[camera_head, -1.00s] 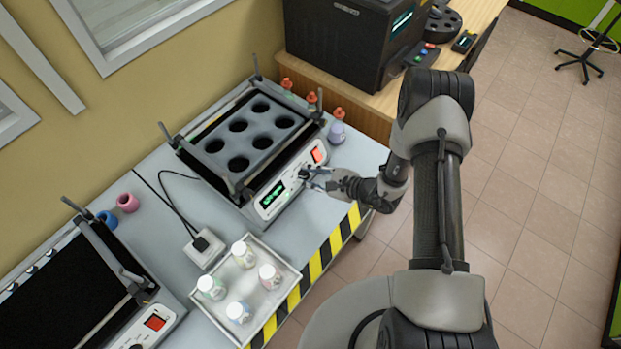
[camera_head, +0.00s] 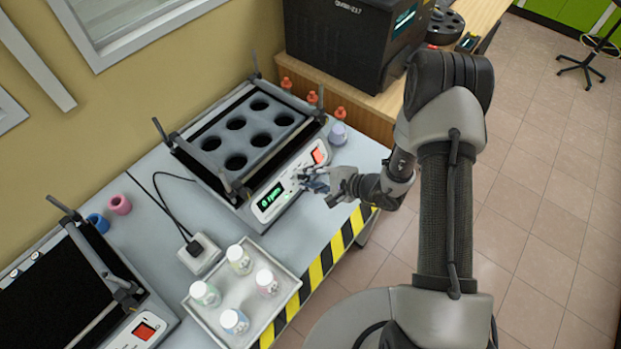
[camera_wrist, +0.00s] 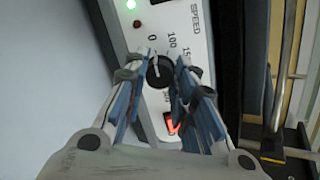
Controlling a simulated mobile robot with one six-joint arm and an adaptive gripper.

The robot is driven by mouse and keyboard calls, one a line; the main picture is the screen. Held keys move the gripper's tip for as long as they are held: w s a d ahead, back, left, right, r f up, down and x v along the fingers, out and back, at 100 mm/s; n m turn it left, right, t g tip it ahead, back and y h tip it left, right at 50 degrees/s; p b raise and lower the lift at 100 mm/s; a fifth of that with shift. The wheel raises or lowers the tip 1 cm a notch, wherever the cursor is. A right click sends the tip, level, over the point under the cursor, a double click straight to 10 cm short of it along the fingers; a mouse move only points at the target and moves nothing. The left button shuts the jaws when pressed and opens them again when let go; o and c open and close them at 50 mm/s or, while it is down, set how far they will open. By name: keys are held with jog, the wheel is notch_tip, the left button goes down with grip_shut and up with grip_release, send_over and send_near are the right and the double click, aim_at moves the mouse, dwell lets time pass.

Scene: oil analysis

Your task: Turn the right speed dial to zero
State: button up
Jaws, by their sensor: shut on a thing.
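The right shaker (camera_head: 238,150) stands on the bench with a tray of round holes on top. Its front panel carries a green display (camera_head: 271,196) that appears to read 0 rpm. In the wrist view, the black speed dial (camera_wrist: 159,73) sits below the SPEED label, with 0, 100 and other numbers around it. A pale mark on the dial points up, roughly toward 0. My gripper (camera_head: 306,180) is at this panel. In the wrist view, its two fingers (camera_wrist: 163,58) are shut on the dial from both sides. In the head view the fingers hide the dial.
A white tray (camera_head: 207,318) with several capped bottles stands in front of the shaker. A second shaker (camera_head: 147,327) is at lower left. A striped edge (camera_head: 318,270) marks the bench front.

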dwell(0.3)
jog(key=o, duration=1.1)
jog(key=shift+c, duration=0.2)
jog(key=v, duration=1.2)
